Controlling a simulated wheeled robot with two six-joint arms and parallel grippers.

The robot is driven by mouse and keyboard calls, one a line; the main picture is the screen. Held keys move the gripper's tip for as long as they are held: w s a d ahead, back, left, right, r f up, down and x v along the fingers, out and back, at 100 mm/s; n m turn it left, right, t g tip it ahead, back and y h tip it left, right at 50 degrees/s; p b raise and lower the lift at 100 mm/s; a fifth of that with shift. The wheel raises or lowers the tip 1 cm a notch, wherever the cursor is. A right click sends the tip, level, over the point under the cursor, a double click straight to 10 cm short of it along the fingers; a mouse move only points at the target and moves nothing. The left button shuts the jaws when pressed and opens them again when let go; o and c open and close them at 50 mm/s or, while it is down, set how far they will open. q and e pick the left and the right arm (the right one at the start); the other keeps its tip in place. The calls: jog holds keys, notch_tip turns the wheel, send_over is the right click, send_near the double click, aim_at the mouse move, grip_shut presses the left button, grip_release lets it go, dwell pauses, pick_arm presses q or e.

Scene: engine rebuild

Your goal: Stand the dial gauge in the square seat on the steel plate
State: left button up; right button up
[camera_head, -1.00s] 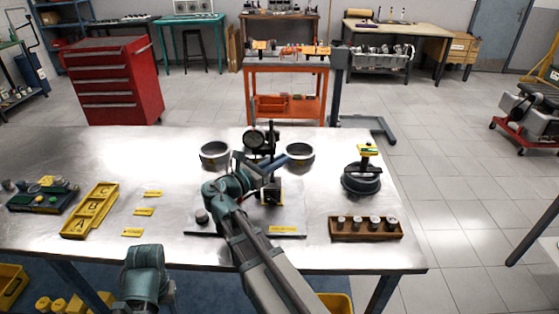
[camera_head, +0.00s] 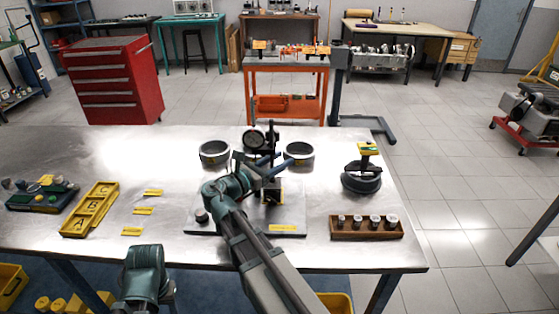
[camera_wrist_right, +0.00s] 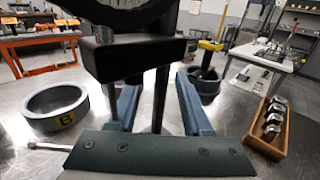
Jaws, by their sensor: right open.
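The dial gauge (camera_head: 254,139) stands about upright on a dark post over the steel plate (camera_head: 208,225). Its dark base (camera_head: 272,197) is low at the plate, partly behind my right arm. The square seat is hidden, so I cannot tell how the base sits in it. My right gripper (camera_head: 273,168) is at the post, below the dial. In the right wrist view, the open fingers (camera_wrist_right: 158,108) lie either side of the post (camera_wrist_right: 160,98), with the gauge's dark arm (camera_wrist_right: 135,57) above them. My left gripper is out of view; only its arm shows.
Two rings, left (camera_head: 214,153) and right (camera_head: 300,153), stand behind the plate. A dark round part (camera_head: 361,180) and a brown tray (camera_head: 366,236) are to the right. A yellow lettered tray (camera_head: 90,211) lies left.

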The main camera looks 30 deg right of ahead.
jog(key=v, duration=1.3)
jog(key=shift+s+a, duration=0.15)
jog(key=shift+a, duration=0.2)
jog(key=shift+r, duration=0.1)
